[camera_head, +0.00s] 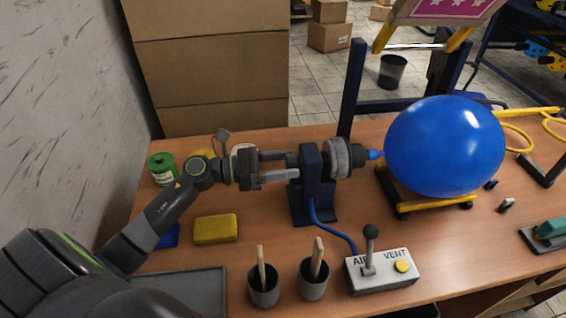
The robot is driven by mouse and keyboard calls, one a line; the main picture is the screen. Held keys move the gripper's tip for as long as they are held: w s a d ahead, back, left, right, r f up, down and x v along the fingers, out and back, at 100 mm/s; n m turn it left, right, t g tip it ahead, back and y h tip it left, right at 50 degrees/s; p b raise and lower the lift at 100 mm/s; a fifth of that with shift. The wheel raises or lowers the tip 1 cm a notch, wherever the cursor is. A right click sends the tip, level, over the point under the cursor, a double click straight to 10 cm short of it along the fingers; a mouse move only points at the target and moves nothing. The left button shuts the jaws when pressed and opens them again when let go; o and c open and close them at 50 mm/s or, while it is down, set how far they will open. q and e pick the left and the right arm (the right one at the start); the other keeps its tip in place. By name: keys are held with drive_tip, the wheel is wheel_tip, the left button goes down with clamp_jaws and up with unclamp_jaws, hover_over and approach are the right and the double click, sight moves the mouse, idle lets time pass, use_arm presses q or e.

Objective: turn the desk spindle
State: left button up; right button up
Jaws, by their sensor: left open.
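The desk spindle (312,190) is a dark blue upright stand on the wooden desk, with a grey ribbed wheel (340,158) and a dark nozzle on its right side. A large blue balloon (443,146) is on the nozzle and hangs over a yellow-and-black cradle (437,202). My left gripper (294,164) comes in from the left, level with the spindle's left end. Its fingers are apart, one above and one below that end. I cannot tell whether they touch it. My right gripper is not in view.
An air/vent control box (382,271) with a lever stands in front, joined to the spindle by a blue hose. Two dark cups (263,286) with wooden-handled tools, a yellow sponge (216,228) and a green can (163,169) are near my left arm. A cardboard stack (208,60) stands behind.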

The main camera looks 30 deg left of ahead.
use_arm(q)
drive_tip(key=c, duration=1)
drive_tip(key=shift+n, duration=0.4)
drive_tip(key=n+p, duration=0.1)
drive_tip(key=n, duration=0.2)
drive_tip(key=shift+r+n+p, duration=0.1)
drive_tip(key=shift+n+p, duration=0.2)
drive_tip(key=shift+p, duration=0.05)
drive_tip(key=n+p, duration=0.2)
drive_tip(key=n, duration=0.2)
drive_tip(key=shift+s+r+n, duration=0.1)
drive_tip(key=shift+n, duration=0.2)
drive_tip(key=n+p, duration=0.4)
drive_tip(key=n, duration=0.1)
drive_tip(key=shift+n+p, duration=1.25)
drive_tip(key=shift+n, duration=0.65)
